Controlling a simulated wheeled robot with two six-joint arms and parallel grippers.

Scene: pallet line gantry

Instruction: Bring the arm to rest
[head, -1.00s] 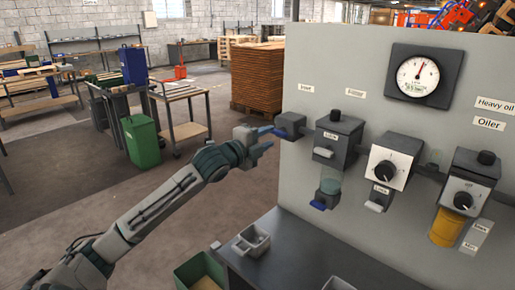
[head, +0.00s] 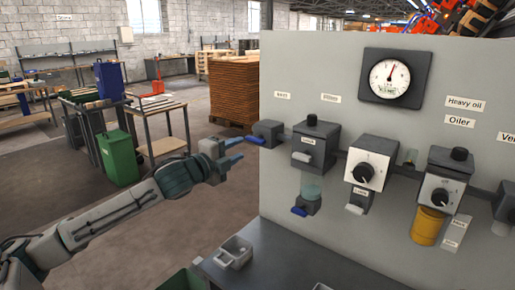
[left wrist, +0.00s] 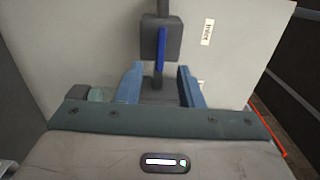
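My left arm (head: 125,208) reaches in from the left in the head view. Its gripper (head: 238,151) is open and empty, just left of and slightly below the inlet valve (head: 268,133) on the grey panel. In the left wrist view the two blue fingers of my gripper (left wrist: 161,84) stand apart. The inlet valve's dark block (left wrist: 174,42) with its upright blue lever (left wrist: 161,48) shows beyond and between them. The fingers do not appear closed on the lever. My right gripper is in neither view.
The grey panel (head: 300,70) carries a gauge (head: 389,77), a filter unit (head: 315,145), a regulator (head: 367,163) and an oiler with an amber bowl (head: 427,226). A bench with a small grey tray (head: 233,252) lies below. A green bin (head: 118,158) and open floor are left.

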